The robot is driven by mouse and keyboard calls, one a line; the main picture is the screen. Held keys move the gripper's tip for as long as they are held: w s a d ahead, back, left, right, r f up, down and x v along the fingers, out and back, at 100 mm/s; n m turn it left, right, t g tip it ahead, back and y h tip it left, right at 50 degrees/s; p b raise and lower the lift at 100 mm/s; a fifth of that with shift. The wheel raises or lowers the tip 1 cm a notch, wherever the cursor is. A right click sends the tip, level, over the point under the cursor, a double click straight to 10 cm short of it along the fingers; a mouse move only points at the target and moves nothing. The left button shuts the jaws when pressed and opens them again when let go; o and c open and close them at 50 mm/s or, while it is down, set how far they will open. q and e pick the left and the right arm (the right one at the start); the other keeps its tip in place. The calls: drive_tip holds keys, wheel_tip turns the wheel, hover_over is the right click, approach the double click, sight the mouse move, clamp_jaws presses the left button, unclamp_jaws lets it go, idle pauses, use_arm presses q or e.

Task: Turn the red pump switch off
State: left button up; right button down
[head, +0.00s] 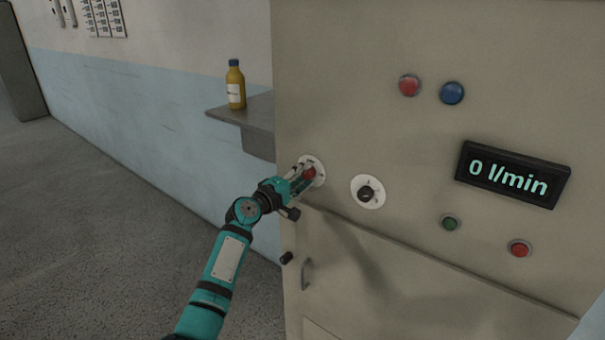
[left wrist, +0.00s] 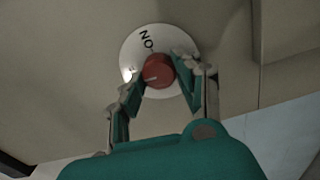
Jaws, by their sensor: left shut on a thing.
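The red pump switch (head: 310,172) is a round knob on a white dial plate, at the left edge of the beige panel. In the left wrist view the red knob (left wrist: 158,70) sits between my fingers, with "ON" printed above it on the plate. A pale mark on the knob points left in that view, away from "ON". My left gripper (head: 303,180) is shut on the knob, and its fingers (left wrist: 160,80) touch either side. The fingers partly hide the dial plate. My right gripper is out of view.
A black knob (head: 366,193) on a white plate is just right of the switch. A display (head: 513,174) reads "0 l/min". Red (head: 409,85) and blue (head: 452,93) buttons are above. A yellow bottle (head: 235,85) stands on a shelf (head: 236,114) left of the panel.

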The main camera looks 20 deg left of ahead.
use_arm(q)
drive_tip(key=shift+n, duration=0.5)
drive_tip(key=o, duration=1.1)
drive_tip(key=shift+o, duration=0.2)
drive_tip(key=v, duration=1.2)
